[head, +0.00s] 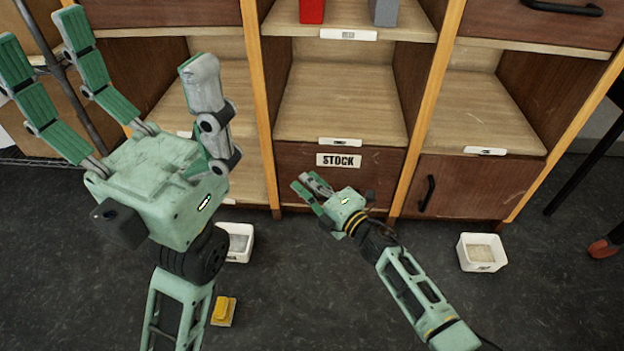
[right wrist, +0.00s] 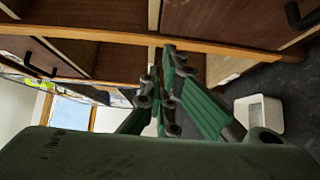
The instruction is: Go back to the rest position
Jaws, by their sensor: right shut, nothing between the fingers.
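My left gripper (head: 118,72) is large in the left of the head view, fingers spread upward and apart, with nothing between them. My right gripper (head: 304,186) is in the middle of the head view, just in front of the drawer labelled STOCK (head: 339,160). Its fingers are close together and hold nothing. In the right wrist view its fingers (right wrist: 172,88) point up toward the shelf unit. I cannot tell whether they touch the drawer front.
A wooden shelf unit (head: 340,100) fills the back. White bins stand on the dark floor at right (head: 482,252) and beside my left arm (head: 240,243). A yellow object (head: 223,311) lies near my left arm. A red block (head: 311,10) and a grey block (head: 384,12) sit on the upper shelf.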

